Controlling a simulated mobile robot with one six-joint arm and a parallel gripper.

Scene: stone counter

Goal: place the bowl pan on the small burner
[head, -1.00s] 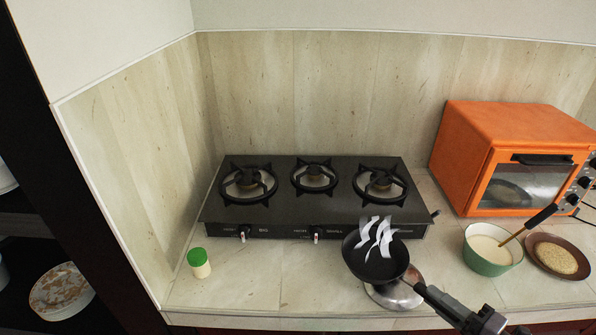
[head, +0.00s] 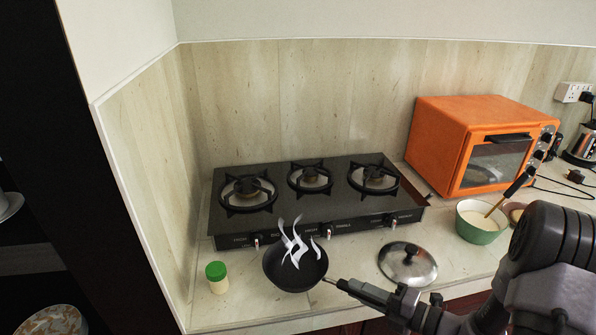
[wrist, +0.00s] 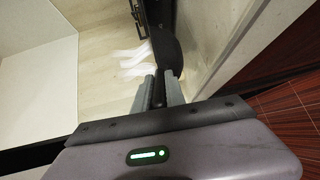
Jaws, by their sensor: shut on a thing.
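The bowl pan (head: 290,279) is black and round, with white wisps above it. It is in front of the stove in the head view, apart from the burners. My gripper (head: 394,299) is shut on its handle (head: 352,288). In the wrist view the dark pan (wrist: 166,50) lies ahead of my gripper (wrist: 159,88), partly hidden. The middle burner (head: 310,178) on the black stove (head: 285,218) looks smallest and is empty. The left burner (head: 248,192) and right burner (head: 373,179) are also empty.
A lid (head: 407,264) lies right of the pan. A green-capped jar (head: 217,278) stands left of it. A green bowl (head: 481,224) and an orange oven (head: 476,146) are at the right. The wall (head: 145,185) bounds the left side.

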